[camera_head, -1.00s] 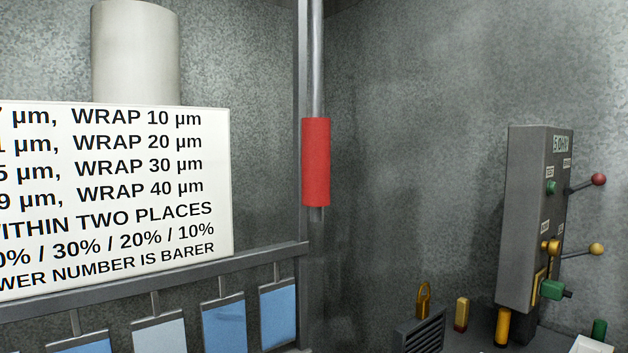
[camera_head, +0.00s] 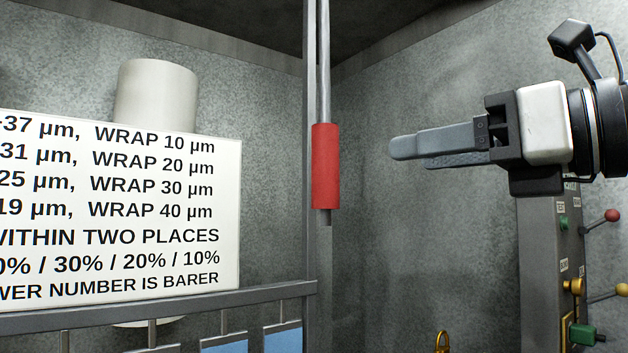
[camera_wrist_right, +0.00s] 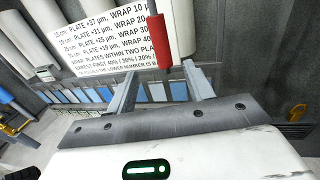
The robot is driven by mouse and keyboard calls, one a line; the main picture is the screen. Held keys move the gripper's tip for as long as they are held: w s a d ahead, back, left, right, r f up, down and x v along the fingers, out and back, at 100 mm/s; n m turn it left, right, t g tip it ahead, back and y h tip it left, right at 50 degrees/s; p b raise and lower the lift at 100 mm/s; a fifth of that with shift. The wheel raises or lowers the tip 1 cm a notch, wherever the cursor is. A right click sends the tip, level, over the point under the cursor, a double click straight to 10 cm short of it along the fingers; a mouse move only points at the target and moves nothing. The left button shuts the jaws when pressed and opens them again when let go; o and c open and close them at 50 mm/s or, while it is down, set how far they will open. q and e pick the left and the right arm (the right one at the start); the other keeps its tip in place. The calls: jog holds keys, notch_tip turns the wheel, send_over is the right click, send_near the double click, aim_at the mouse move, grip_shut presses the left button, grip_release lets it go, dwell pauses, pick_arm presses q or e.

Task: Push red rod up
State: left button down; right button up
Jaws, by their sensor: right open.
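The red rod (camera_head: 326,166) is a red sleeve on a thin grey vertical bar, upright beside a grey post in the head view. A short grey end shows below the red part. My right gripper (camera_head: 408,153) comes in from the right at about the height of the rod, fingers pointing left, with a gap between fingertips and rod in the picture. In the right wrist view the red rod (camera_wrist_right: 172,36) is ahead of the open right gripper (camera_wrist_right: 158,80), and nothing is between the fingers. My left gripper does not show.
A white sign (camera_head: 120,210) with black text stands left of the rod above a grey rail (camera_head: 170,305) with blue cards hanging below. A grey control box (camera_head: 552,260) with red and yellow knobbed levers stands at right.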

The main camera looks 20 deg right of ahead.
aim_at(336, 163)
jog(key=p+x, duration=0.3)
jog(key=x, duration=1.1)
jog(key=shift+w+r+p, duration=0.15)
jog(key=shift+w+p, duration=0.15)
jog(key=shift+p, duration=0.1)
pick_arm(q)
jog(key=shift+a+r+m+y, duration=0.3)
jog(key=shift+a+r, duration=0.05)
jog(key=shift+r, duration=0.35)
pick_arm(e)
jog(key=shift+w+a, duration=0.3)
jog(key=shift+w, duration=0.25)
